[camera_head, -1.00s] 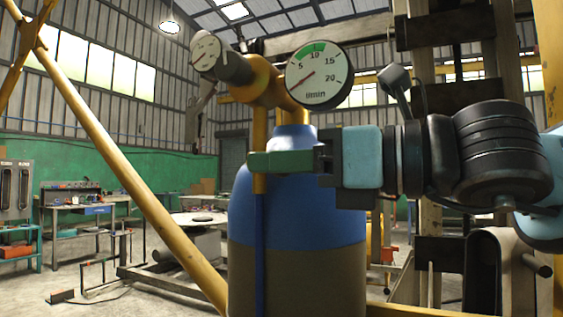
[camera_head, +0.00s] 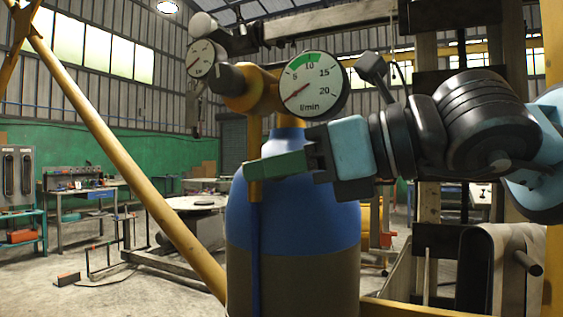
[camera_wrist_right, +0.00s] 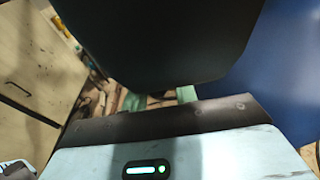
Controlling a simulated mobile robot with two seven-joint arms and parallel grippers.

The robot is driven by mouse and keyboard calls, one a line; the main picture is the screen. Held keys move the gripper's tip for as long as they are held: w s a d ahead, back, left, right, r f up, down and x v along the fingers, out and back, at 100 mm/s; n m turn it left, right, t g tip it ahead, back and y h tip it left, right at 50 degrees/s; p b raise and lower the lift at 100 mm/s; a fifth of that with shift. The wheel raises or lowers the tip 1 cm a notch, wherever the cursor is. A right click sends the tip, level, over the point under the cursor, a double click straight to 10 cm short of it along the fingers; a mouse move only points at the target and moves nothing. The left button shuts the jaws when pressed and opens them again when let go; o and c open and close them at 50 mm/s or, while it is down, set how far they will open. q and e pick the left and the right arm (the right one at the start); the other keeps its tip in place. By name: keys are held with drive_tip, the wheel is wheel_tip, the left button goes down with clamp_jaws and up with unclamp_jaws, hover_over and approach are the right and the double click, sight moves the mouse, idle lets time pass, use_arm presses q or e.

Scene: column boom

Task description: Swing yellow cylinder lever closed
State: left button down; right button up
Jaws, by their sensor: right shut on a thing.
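The blue gas cylinder (camera_head: 295,205) stands upright with a dark lower half. A yellow fitting on its top carries a flow gauge (camera_head: 312,87) facing me. The yellow lever (camera_head: 255,145) hangs nearly vertical from this fitting, in front of the cylinder's left part. My right gripper (camera_head: 253,170) comes in from the right, and its green fingers are shut across the lever. Lever shows above and below the fingers. In the right wrist view, parts of the green fingers (camera_wrist_right: 131,100) show beneath a large dark shape, which hides the grip. My left gripper is not in view.
A second gauge (camera_head: 200,60) sits behind the fitting at the left. A yellow diagonal beam (camera_head: 130,170) runs down to the cylinder's left side. A workbench (camera_head: 85,190) stands farther back. Wooden posts and a roller frame (camera_head: 510,265) stand at the right.

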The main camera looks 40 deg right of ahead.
drive_tip(key=o, duration=0.7)
drive_tip(key=shift+s+a+f, duration=0.1)
drive_tip(key=shift+a, duration=0.15)
drive_tip(key=shift+o, duration=0.5)
drive_tip(key=shift+a, duration=0.15)
drive_tip(key=v, duration=0.8)
